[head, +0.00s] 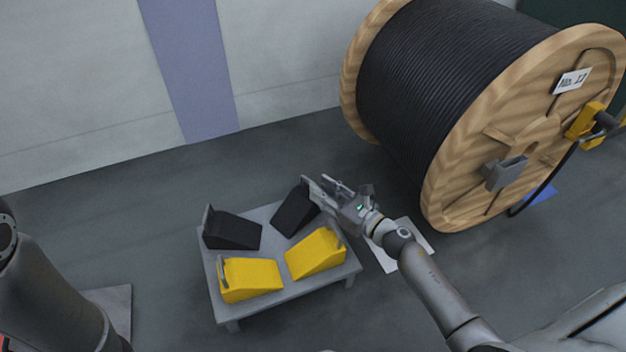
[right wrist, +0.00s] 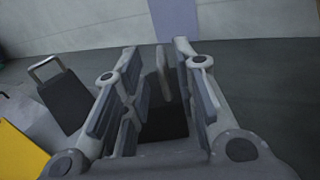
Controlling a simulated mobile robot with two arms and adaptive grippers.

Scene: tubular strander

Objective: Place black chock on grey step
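The grey step (head: 283,302) is a low platform on short legs in the head view. One black chock (head: 231,232) sits on its back left corner. A second black chock (head: 293,211) is at its back right edge, turned at an angle; it also shows dark between my fingers in the right wrist view (right wrist: 164,122). My right gripper (head: 322,190) is at this second chock's handle. In the right wrist view its fingers (right wrist: 158,75) stand apart, with the upright handle between them and gaps visible. My left gripper is out of view; only my left arm shows.
Two yellow chocks (head: 251,279) (head: 316,254) sit along the front of the step. A large wooden cable reel (head: 510,130) stands close behind at the right. A pale plate (head: 413,256) lies on the floor right of the step. Floor to the left is open.

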